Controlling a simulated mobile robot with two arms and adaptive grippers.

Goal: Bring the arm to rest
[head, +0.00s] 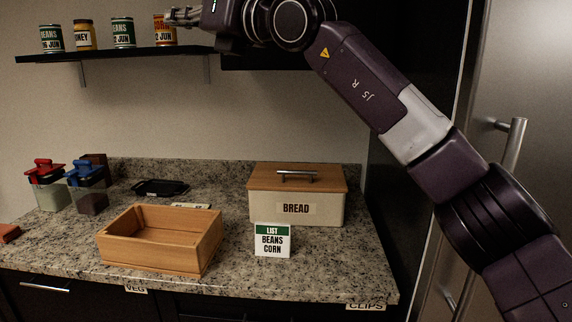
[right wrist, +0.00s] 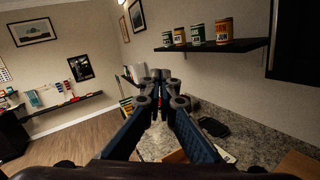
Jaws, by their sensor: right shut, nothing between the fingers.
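My right arm (head: 375,90) comes in from the right of the head view and reaches up to the top. My right gripper (head: 183,16) is raised in front of the shelf's right end, level with the cans. In the right wrist view my right gripper (right wrist: 161,77) points away from the camera, its fingers together with nothing held between them. My left gripper is in neither view.
A shelf (head: 110,55) holds several cans. Below, the granite counter (head: 330,265) carries an empty wooden box (head: 140,255), a bread bin (head: 340,208), a list card (head: 272,241) and lidded jars (head: 50,195). A steel handle (head: 512,145) stands at the right.

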